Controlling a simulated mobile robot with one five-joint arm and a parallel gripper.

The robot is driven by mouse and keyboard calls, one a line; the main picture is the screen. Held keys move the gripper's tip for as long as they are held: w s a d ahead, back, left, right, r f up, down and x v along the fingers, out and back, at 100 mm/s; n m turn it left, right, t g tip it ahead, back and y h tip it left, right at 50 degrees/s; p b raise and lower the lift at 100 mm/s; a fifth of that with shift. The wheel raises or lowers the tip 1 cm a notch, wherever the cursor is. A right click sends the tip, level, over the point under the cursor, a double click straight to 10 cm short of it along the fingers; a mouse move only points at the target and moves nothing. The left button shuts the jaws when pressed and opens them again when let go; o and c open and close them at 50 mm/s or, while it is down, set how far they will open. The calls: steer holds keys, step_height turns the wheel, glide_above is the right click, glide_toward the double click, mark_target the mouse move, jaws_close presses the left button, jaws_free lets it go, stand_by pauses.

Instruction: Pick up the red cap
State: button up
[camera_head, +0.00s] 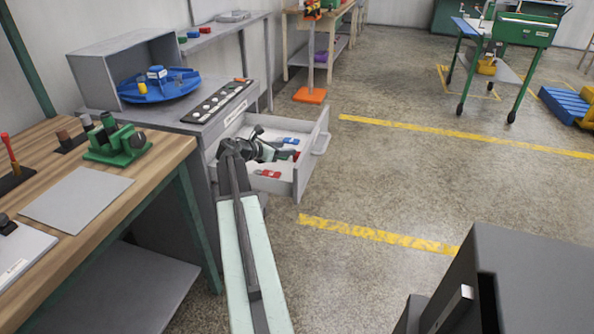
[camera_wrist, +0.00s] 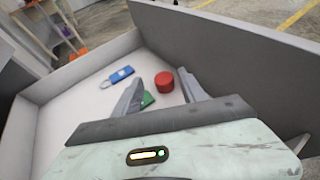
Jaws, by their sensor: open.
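The red cap (camera_wrist: 164,82) is a short round piece on the pale floor of the open drawer (camera_wrist: 85,100) in the wrist view. My gripper (camera_wrist: 160,78) is open, and the cap shows in the gap between its fingertips, nearer the right finger. I cannot tell how far above the cap the fingers are. A green piece (camera_wrist: 149,98) lies between the fingers, partly hidden. In the head view my gripper (camera_head: 272,152) reaches down into the drawer (camera_head: 298,180), hiding part of its contents.
A blue tag (camera_wrist: 118,76) lies left of the fingers in the wrist view. The drawer's walls stand close around my gripper. A blue turntable (camera_head: 160,90) sits on the cabinet above.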

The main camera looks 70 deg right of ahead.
mark_target(298, 154)
step_height(298, 154, down, 4)
steer(key=shift+w+r+b, duration=0.1)
steer(key=shift+b, duration=0.85)
steer(key=shift+b+x, duration=0.35)
steer(key=shift+x, duration=0.7)
steer(key=b+x, duration=0.2)
steer(key=x, duration=0.4)
steer(key=shift+r, duration=0.15)
steer(key=shift+a, duration=0.1)
jaws_close()
